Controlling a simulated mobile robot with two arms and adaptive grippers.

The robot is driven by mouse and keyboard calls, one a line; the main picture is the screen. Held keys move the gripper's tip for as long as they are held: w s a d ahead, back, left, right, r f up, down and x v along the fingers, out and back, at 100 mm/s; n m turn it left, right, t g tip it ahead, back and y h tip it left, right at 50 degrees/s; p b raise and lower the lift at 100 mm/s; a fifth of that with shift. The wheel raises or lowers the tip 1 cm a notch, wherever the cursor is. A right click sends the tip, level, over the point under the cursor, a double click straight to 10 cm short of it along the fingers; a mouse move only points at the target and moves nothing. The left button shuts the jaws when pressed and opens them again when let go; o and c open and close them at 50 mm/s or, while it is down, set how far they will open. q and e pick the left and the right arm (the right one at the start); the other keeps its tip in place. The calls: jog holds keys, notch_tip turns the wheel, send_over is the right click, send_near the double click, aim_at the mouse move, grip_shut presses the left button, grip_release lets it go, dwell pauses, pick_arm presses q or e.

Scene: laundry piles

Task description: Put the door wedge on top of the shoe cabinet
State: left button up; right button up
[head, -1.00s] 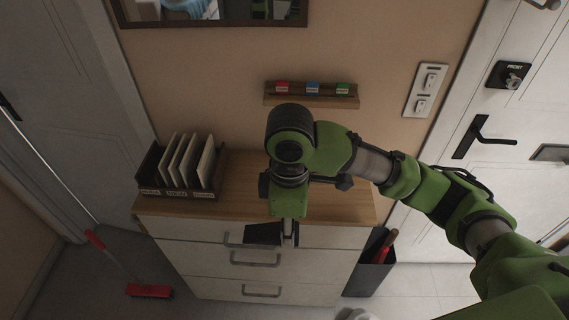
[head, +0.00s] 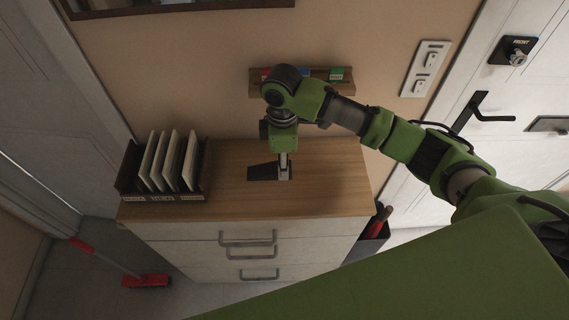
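The shoe cabinet (head: 330,190) has a wooden top and white drawers with dark handles, and stands against the wall. My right gripper (head: 285,172), on the green arm coming in from the right, points down over the middle of the top. It is shut on the dark, flat door wedge (head: 264,172), which sticks out to the left of the fingers. The wedge is at or just above the wooden top; I cannot tell whether it touches. The fingers partly hide its right end. My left gripper is not in view.
A dark rack (head: 160,197) with several upright pale panels stands on the cabinet's left end. A wall rail (head: 350,90) with coloured tags hangs behind. The right part of the top is clear. A red broom head (head: 146,281) lies on the floor at left.

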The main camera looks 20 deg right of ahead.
jog(key=shift+w+d+f+p, duration=0.2)
jog(key=shift+w+d+f, duration=0.15)
jog(key=shift+f, duration=0.3)
jog(key=shift+w+d+f+p, duration=0.2)
jog(key=shift+w+f, duration=0.25)
jog(key=shift+f, duration=0.15)
jog(key=f, duration=0.3)
jog(key=shift+w+f, duration=0.2)
jog(key=shift+s, duration=0.1)
jog(key=o, duration=1.2)
jog(key=shift+f, duration=0.1)
jog(key=shift+c, duration=0.2)
notch_tip(320, 180, up, 12)
jog(key=shift+r+b, duration=0.2)
jog(key=shift+b, duration=1)
